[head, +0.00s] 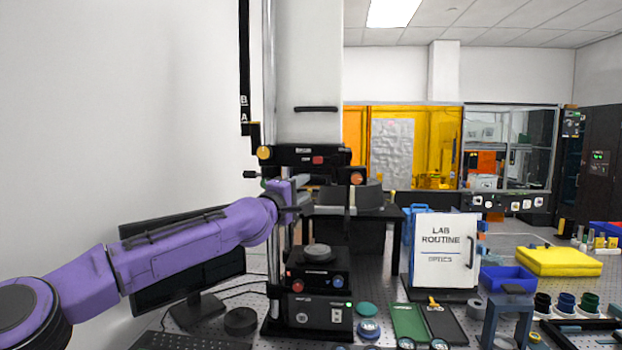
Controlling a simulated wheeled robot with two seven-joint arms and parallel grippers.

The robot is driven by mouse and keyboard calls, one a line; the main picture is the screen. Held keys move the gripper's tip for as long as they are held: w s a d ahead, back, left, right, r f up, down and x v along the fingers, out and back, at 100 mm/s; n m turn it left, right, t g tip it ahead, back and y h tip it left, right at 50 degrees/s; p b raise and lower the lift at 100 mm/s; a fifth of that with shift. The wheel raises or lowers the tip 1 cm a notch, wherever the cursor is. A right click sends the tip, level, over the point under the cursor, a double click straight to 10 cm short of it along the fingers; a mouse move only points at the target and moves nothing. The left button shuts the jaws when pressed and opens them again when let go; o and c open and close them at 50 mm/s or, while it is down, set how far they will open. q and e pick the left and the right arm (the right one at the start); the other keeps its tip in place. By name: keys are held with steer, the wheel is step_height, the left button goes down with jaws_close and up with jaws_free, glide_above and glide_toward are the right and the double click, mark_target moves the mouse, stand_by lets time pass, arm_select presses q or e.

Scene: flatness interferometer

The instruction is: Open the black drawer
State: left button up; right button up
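The interferometer stands in the centre, with a tall white column (310,65) above a black instrument base (308,314). The base has knobs and a small green light on its front. I cannot clearly pick out a black drawer front or tell whether one is open. A round grey disc (317,252) sits on the black stage above the base. My purple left arm reaches in from the left, and its gripper (298,207) is in front of the instrument's rails, above the stage. Its fingers are small and dark against the instrument, so their opening is unclear. My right gripper is out of view.
A monitor (180,280) and keyboard (190,341) are at left. A white lab routine binder (445,252), green tray (409,323), blue bin (508,278) and yellow case (558,262) are at right. Small round parts lie near the base. Some perforated tabletop is bare.

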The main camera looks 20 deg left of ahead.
mark_target(312, 182)
arm_select(q)
steer(key=w, duration=0.1)
steer(key=w+p, duration=0.1)
steer(key=w, duration=0.2)
steer(key=shift+w+d+r+p, duration=0.15)
steer(key=shift+w+r+p, duration=0.1)
steer(key=shift+r+p, duration=0.15)
steer(key=shift+w+f, duration=0.1)
steer(key=shift+w, duration=0.2)
steer(key=shift+d, duration=0.1)
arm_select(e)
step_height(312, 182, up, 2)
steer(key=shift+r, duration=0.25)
